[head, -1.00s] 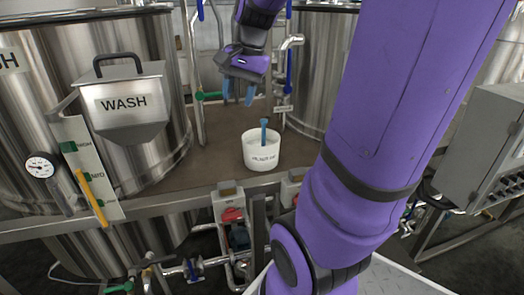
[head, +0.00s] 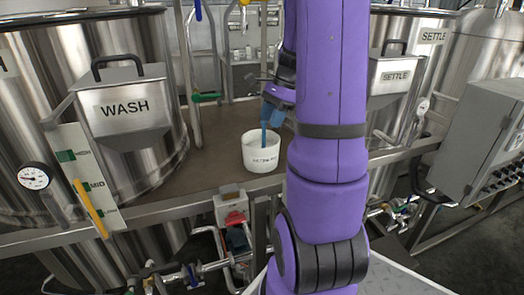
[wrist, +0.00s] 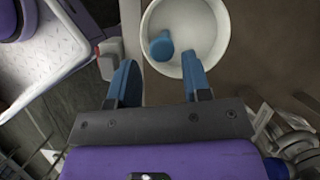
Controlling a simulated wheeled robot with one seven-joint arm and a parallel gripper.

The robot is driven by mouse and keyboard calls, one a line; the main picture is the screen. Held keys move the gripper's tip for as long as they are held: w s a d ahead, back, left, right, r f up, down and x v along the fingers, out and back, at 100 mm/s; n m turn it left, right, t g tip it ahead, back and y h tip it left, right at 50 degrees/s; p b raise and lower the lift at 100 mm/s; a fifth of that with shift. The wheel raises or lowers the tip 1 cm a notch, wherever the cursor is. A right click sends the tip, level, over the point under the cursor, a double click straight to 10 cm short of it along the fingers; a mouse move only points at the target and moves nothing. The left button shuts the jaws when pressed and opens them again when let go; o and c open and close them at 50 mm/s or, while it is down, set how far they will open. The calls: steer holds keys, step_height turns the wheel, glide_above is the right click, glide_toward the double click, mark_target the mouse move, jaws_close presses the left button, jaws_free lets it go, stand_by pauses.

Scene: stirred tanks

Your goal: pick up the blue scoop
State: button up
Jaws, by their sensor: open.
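The blue scoop (head: 264,137) stands upright in a white tub (head: 260,157) on the brown platform in the head view. In the wrist view the scoop (wrist: 161,46) is a blue round end inside the tub (wrist: 222,38), ahead of my fingers. My gripper (wrist: 158,82) is open and empty there, its two blue fingers apart, the right one close to the tub's rim. In the head view my gripper (head: 274,112) is right at the scoop's top, and its fingers partly overlap the handle. Whether they touch it I cannot tell.
A large steel tank with a WASH hopper (head: 125,108) stands at left. A tank with a SETTLE hopper (head: 394,78) stands at right. The brown platform (head: 215,150) is clear left of the tub.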

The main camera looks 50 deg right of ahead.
steer(key=shift+w+a+x, duration=0.15)
steer(key=shift+x, duration=1.25)
steer(key=shift+w+a+x, duration=0.15)
steer(key=shift+x, duration=1.3)
steer(key=shift+r, duration=0.2)
steer(key=shift+c, duration=0.3)
jaws_close()
